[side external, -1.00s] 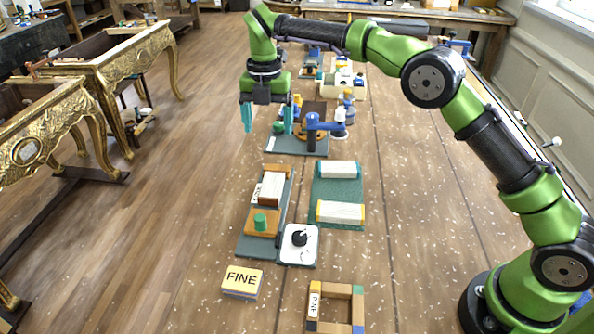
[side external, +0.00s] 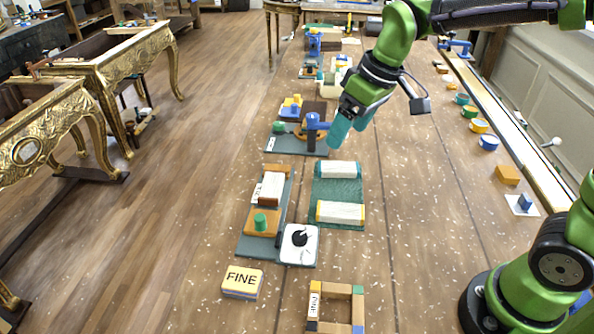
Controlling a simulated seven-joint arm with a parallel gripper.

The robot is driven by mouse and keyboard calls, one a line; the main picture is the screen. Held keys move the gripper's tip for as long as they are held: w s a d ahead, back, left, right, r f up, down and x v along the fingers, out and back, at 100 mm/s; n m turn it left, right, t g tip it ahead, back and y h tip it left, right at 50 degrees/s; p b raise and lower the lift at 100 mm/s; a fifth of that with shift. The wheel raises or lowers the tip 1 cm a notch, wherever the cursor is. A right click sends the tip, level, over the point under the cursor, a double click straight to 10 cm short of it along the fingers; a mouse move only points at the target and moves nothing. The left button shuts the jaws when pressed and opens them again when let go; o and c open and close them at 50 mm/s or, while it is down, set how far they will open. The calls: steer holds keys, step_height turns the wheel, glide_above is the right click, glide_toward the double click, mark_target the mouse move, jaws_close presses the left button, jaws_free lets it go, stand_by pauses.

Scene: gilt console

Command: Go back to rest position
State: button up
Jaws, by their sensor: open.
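My gripper (side external: 350,126) has teal fingers that point down and to the left, with a gap between them. It hangs over the workbench (side external: 415,240), behind the green mat (side external: 340,190) with two white blocks, and holds nothing that I can see. The fingers show just right of a blue clamp-like piece (side external: 313,124) on a dark base board (side external: 285,145). I cannot tell whether they touch anything there.
Near the front are a block marked FINE (side external: 241,281), a wooden frame (side external: 357,310) and a white tile with a black knob (side external: 299,243). Several coloured rings (side external: 479,125) line the right side. Gilt consoles (side external: 130,65) stand left. The bench's middle right is clear.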

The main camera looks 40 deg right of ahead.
steer(key=s+d+m+t, duration=0.2)
steer(key=s+m, duration=0.1)
steer(key=s, duration=0.3)
steer(key=s+d+r+m+t, duration=0.1)
steer(key=s+d+m, duration=0.1)
steer(key=s, duration=0.5)
steer(key=shift+s+m+t, duration=0.3)
steer(key=shift+m+t, duration=0.1)
steer(key=shift+m, duration=0.3)
